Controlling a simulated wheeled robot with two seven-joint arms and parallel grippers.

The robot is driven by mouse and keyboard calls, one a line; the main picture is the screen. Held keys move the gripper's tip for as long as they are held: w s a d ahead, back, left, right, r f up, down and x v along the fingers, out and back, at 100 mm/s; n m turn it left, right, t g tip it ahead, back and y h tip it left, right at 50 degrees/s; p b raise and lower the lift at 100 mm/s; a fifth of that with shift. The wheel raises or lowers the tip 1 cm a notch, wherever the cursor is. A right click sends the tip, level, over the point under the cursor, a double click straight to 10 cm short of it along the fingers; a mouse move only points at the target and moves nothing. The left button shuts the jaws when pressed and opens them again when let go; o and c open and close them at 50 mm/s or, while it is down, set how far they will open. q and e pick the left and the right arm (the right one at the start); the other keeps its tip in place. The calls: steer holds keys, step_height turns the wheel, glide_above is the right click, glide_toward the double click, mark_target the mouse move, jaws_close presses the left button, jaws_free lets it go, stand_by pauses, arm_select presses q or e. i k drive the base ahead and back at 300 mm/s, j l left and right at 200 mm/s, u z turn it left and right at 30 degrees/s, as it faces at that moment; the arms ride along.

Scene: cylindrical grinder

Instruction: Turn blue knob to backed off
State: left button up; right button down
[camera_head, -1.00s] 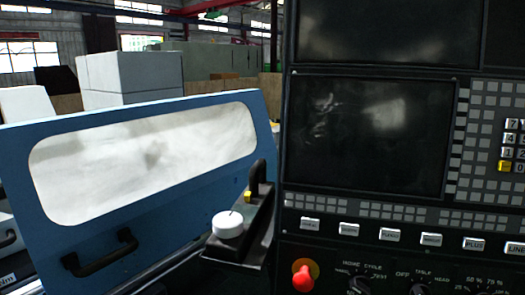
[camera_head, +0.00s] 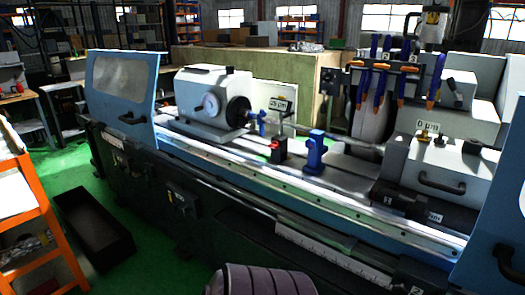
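The cylindrical grinder (camera_head: 290,225) stretches across the view, with a pale workhead (camera_head: 203,98) at its left. A blue upright fitting (camera_head: 315,155) stands on the table rail, right of the middle. A smaller blue piece (camera_head: 256,117) sits by the black chuck. I cannot tell whether either one is the blue knob; no part shows clearly as a knob with a readable setting. Neither of my grippers is in view.
A small red-and-black part (camera_head: 277,150) sits on the table rail. Blue doors stand at the left (camera_head: 122,95) and the right edge (camera_head: 495,225). An orange-framed rack (camera_head: 45,195) and a black bin (camera_head: 95,222) stand on the green floor at the left.

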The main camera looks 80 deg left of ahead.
mark_target(310, 143)
steer(key=u, duration=2.3)
steer(key=i+j+z, duration=0.2)
steer(key=i+j, duration=0.15)
steer(key=j, duration=0.3)
